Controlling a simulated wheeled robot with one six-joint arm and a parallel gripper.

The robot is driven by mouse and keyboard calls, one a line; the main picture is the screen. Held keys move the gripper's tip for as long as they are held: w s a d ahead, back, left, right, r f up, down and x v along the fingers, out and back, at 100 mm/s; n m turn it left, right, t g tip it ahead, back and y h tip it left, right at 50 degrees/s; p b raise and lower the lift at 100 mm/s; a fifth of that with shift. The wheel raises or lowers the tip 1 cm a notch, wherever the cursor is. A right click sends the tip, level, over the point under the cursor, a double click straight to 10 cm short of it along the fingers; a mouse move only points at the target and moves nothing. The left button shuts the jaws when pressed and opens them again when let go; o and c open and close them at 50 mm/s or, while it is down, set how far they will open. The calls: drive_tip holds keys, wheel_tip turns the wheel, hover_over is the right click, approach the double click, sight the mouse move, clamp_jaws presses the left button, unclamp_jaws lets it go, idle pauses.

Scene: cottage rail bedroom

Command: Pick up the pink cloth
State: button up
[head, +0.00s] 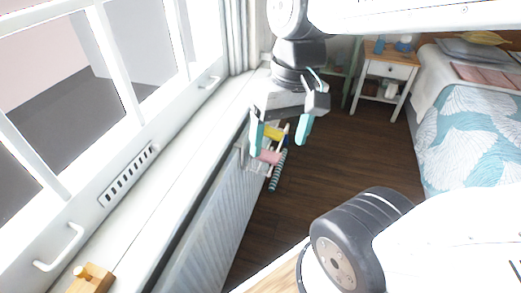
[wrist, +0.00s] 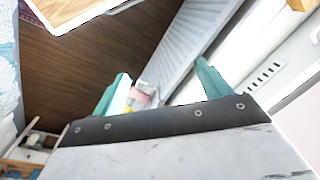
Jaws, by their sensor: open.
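The pink cloth (head: 268,157) hangs on a small white rail rack (head: 245,158) at the far end of the radiator, below the window sill. A yellow cloth (head: 273,132) lies just behind it, and a teal striped cloth (head: 277,173) hangs beside it. My gripper (head: 280,144) is open and empty, its teal fingers spread in front of and above the rack in the head view. In the wrist view my gripper (wrist: 161,70) shows its fingers wide apart, and a small patch of the pink cloth (wrist: 141,97) appears between them, near the left finger. The gripper's body hides the rest.
The white radiator (head: 205,225) and window sill (head: 165,165) run along the left. A wooden block (head: 92,279) sits on the near sill. A bed (head: 470,135) and a bedside table (head: 388,70) stand at the right and back. The dark wood floor (head: 340,150) between is clear.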

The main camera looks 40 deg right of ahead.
drive_tip(key=w+f+m+g+y, duration=0.1)
drive_tip(key=w+f+m+y, duration=0.5)
drive_tip(key=w, duration=0.3)
drive_tip(key=m+t+y, duration=0.3)
drive_tip(key=m+t, duration=0.6)
drive_tip(key=m, duration=0.6)
hover_over(278, 155)
drive_tip(key=s+a, duration=0.3)
drive_tip(key=a, duration=0.2)
wheel_tip(278, 155, down, 17)
drive_tip(key=d+f+m+t+h, duration=0.1)
drive_tip(key=d+f+m, duration=0.1)
drive_tip(key=f, duration=0.1)
drive_tip(key=d+f+m+t+h, duration=0.1)
drive_tip(key=d+f+m, duration=0.1)
drive_tip(key=d+f, duration=0.1)
drive_tip(key=s+d+f+m+t+h, duration=0.1)
drive_tip(key=d+f+m, duration=0.1)
drive_tip(key=f+m, duration=0.1)
drive_tip(key=shift+d+f, duration=0.2)
drive_tip(key=shift+f, duration=0.15)
drive_tip(key=x, duration=0.7)
drive_tip(key=shift+w+f, duration=0.15)
drive_tip(key=shift+f, duration=0.05)
drive_tip(key=c, duration=1.1)
